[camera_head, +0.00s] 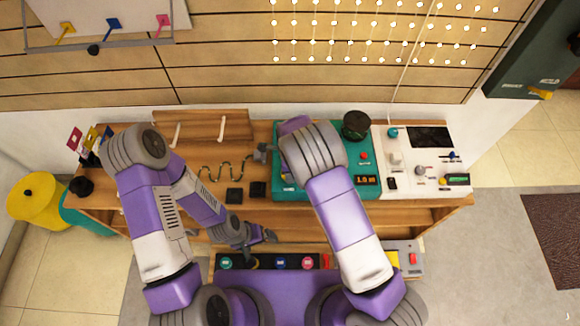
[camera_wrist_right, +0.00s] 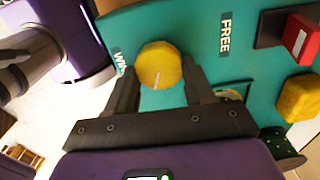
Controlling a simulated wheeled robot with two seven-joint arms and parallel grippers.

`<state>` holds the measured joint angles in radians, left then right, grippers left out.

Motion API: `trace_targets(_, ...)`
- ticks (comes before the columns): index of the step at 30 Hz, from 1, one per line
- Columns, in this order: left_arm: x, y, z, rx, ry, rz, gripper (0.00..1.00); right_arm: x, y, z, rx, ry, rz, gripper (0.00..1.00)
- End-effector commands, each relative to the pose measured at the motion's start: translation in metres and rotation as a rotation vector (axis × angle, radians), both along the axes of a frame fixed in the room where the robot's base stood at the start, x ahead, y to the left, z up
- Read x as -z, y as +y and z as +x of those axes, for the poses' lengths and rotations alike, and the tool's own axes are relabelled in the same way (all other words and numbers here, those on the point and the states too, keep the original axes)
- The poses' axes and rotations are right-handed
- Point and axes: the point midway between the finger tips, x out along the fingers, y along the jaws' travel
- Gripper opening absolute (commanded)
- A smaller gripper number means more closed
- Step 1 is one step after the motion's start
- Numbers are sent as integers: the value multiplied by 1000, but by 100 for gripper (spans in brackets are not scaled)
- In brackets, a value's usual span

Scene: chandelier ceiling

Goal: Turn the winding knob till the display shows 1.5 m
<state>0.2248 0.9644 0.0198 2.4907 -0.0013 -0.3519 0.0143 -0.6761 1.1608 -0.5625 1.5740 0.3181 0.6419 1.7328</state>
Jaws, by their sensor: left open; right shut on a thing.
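The winding knob (camera_wrist_right: 160,65) is a round yellow knob with a white mark, on a teal panel (camera_wrist_right: 200,30) beside a partly hidden label. My right gripper (camera_wrist_right: 163,88) is shut on it, one finger on each side in the right wrist view. In the head view my right arm covers the knob and gripper. The teal panel (camera_head: 372,146) also shows there, on the bench. Its dark display (camera_head: 367,180) has orange digits that appear to read 1.0 m. My left gripper (camera_head: 262,250) is open and empty at the bench's front, above a strip of round buttons.
A red switch (camera_wrist_right: 302,38), another yellow knob (camera_wrist_right: 300,97) and the word FREE are on the panel. A dark round thing (camera_head: 356,125) stands at its back. A white panel (camera_head: 410,160) adjoins on the right. Black blocks (camera_head: 235,195) lie left.

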Motion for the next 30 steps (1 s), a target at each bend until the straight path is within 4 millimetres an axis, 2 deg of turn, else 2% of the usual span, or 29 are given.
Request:
trace_targets(15, -33, 0, 0, 0, 0, 0, 95, -2, 0, -2, 489, -2, -1, 23)
trace_targets(30, -54, 0, 0, 0, 0, 0, 95, -2, 2, -3, 927, -2, 0, 23)
